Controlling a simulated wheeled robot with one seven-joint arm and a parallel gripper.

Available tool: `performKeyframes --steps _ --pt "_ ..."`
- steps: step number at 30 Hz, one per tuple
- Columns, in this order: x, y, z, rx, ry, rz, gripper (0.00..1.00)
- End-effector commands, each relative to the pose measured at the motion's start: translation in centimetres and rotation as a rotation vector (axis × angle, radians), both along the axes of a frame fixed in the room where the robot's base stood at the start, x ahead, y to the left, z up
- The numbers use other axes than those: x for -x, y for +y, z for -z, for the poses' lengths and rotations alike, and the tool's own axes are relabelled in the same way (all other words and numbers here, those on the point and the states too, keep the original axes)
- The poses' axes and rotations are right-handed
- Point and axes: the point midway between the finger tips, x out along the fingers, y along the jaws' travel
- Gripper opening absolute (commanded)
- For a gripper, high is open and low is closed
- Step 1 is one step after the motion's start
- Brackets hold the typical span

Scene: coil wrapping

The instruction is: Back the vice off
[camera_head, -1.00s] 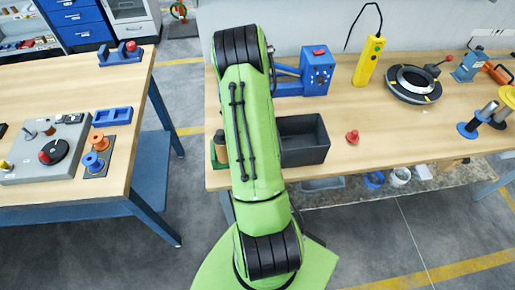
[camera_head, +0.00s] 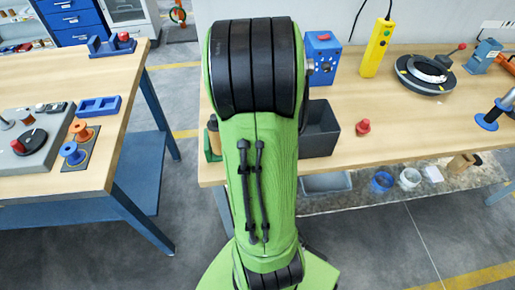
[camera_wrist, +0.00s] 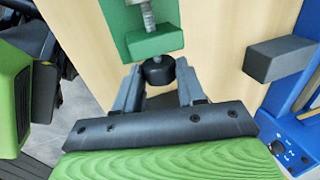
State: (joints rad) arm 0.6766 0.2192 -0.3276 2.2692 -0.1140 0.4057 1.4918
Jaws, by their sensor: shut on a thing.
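The vice is green, with a threaded grey screw and a green end block (camera_wrist: 155,43), at the top middle of the wrist view. A round black knob (camera_wrist: 157,72) sits at the near end of its screw. My gripper (camera_wrist: 159,80) is shut on this knob, a finger on either side. In the head view, a green piece that looks like the vice (camera_head: 213,142) shows at the bench's left end, partly behind my green arm. My gripper is hidden there behind the arm. How far the jaws stand apart cannot be seen.
A blue machine (camera_head: 322,58) stands behind my arm; its dark grey block (camera_wrist: 282,58) juts out right of my gripper. The bench front there is mostly clear.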

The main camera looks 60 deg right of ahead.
Motion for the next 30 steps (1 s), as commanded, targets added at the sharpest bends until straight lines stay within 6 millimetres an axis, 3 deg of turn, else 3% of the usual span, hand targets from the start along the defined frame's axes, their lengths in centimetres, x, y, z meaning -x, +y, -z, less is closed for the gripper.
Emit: performKeyframes --steps 10,18,29,30 --pt "-0.03 0.1 0.09 0.034 -0.032 -0.002 0.2" --pt "0.23 0.49 0.98 0.204 -0.185 -0.003 0.2" --pt "0.35 0.61 0.2 0.27 -0.24 -0.004 0.2" --pt "0.34 0.61 0.19 0.27 -0.24 -0.004 0.46"
